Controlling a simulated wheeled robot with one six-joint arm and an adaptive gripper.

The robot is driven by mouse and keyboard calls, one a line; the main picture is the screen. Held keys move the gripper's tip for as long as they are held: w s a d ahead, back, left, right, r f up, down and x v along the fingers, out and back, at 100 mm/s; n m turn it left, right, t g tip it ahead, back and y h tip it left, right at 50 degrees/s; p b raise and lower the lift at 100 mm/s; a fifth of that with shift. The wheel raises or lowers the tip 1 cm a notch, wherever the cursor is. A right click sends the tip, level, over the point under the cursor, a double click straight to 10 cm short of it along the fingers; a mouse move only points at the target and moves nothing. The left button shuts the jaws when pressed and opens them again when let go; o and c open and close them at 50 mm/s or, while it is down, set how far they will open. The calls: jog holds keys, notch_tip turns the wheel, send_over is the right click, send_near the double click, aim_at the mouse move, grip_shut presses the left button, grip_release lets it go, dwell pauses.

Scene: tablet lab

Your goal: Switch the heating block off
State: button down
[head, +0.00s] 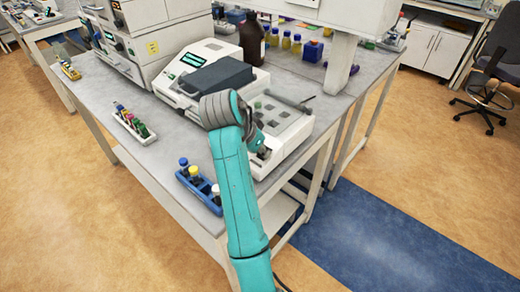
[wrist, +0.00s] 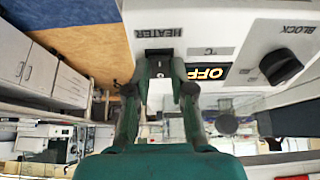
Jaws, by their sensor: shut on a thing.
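The heating block (head: 298,130) is a white device with a flat top of wells at the bench's front right corner. Its front panel (wrist: 235,40) fills the upper part of the wrist view, upside down. A dark switch (wrist: 158,53) sits beside the label HEATER. A small lit display (wrist: 207,73) reads OFF. A black knob (wrist: 281,67) sits beside the label BLOCK. My gripper (wrist: 160,68) is at the HEATER switch, its fingertips closed in on either side of it. In the head view my arm hides most of the gripper and the front panel.
A white device with a dark lid (head: 216,77) stands behind the heating block. A blue rack (head: 200,190) with capped vials and a white rack (head: 134,125) of tubes stand on the bench at left. A brown bottle (head: 252,40) stands at the back. The floor in front is clear.

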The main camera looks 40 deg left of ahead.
jog(key=c, duration=1)
grip_release()
jog(key=shift+s+f, duration=0.1)
